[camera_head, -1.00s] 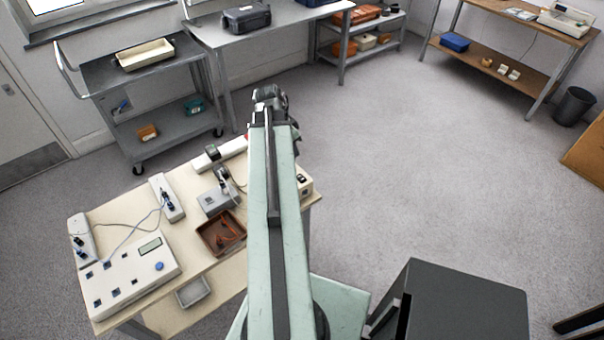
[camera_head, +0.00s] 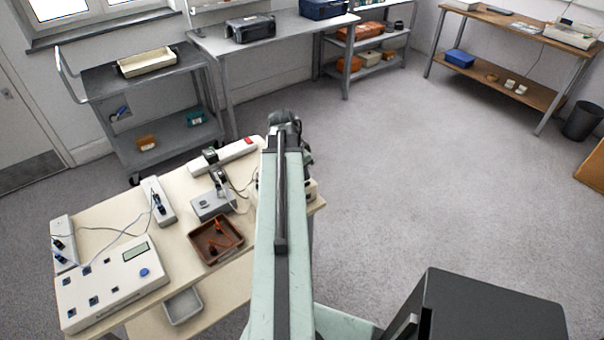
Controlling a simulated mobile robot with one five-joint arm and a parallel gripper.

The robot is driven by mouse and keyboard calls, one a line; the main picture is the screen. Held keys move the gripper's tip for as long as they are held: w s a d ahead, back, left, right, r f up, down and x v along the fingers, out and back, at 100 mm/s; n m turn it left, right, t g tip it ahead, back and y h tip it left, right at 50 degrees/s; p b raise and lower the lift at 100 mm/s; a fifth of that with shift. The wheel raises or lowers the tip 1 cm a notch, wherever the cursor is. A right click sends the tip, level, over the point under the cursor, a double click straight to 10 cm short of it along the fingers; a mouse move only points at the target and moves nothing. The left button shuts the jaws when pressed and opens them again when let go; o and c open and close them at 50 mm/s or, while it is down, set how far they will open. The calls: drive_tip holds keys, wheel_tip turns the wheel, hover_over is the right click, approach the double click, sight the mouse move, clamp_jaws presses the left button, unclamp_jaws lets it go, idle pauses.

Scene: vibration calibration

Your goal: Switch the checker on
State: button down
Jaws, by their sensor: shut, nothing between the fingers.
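A cream box (camera_head: 113,283) with a small display, a blue round button (camera_head: 144,272) and several dark sockets lies at the front left of the pale table. It looks like the checker, but I cannot be sure. I cannot read its display. My arm reaches away over the table's right side and ends in a dark joint (camera_head: 284,120) near the table's far right corner, well apart from the cream box. The fingers of my gripper are hidden behind or beyond the arm.
The table (camera_head: 160,238) also holds a brown tray (camera_head: 199,258) with orange items, a small grey device (camera_head: 213,206), white power strips (camera_head: 158,200) and loose cables. A grey trolley (camera_head: 92,87) stands behind. My arm covers part of the table's right side. Open floor lies to the right.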

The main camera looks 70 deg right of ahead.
drive_tip(key=shift+f, duration=0.6)
drive_tip(key=shift+s+a+f+b, duration=0.15)
drive_tip(key=shift+f+b, duration=0.25)
drive_tip(key=shift+b, duration=0.1)
drive_tip(key=shift+r, duration=0.2)
drive_tip(key=shift+w+d+r+p, duration=0.15)
drive_tip(key=shift+w+d+p, duration=0.3)
drive_tip(key=shift+w, duration=0.2)
drive_tip(key=shift+r, duration=0.1)
